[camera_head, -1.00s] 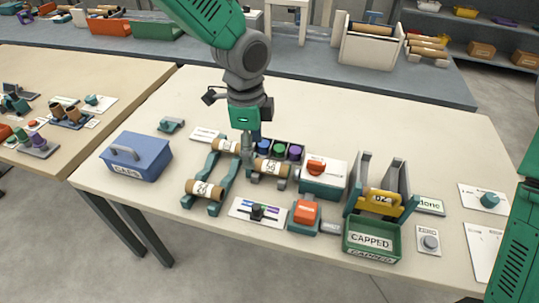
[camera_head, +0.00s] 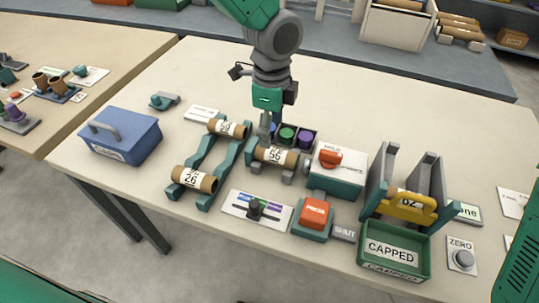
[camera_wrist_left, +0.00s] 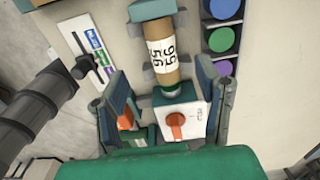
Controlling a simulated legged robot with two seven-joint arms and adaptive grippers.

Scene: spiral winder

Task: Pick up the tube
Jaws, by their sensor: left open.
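A brown cardboard tube with a white label reading 56 (camera_head: 275,155) lies in a small cradle in the middle of the table. It also shows in the left wrist view (camera_wrist_left: 159,52), ahead of and between my fingers. My left gripper (camera_head: 268,128) points down just behind this tube, partly hiding the area by its left end. In the left wrist view my gripper (camera_wrist_left: 162,80) is open, with nothing held. Another tube labelled 26 (camera_head: 195,179) lies at the near end of a teal rack (camera_head: 214,158), and a third tube (camera_head: 228,128) at its far end. My right gripper is out of view.
A row of coloured round caps (camera_head: 288,136) sits close behind the cradle. A teal machine with a red knob (camera_head: 338,168) stands right of it. A red press button (camera_head: 314,213), a slider panel (camera_head: 257,208), a green CAPPED bin (camera_head: 393,250) and a blue box (camera_head: 121,136) stand around.

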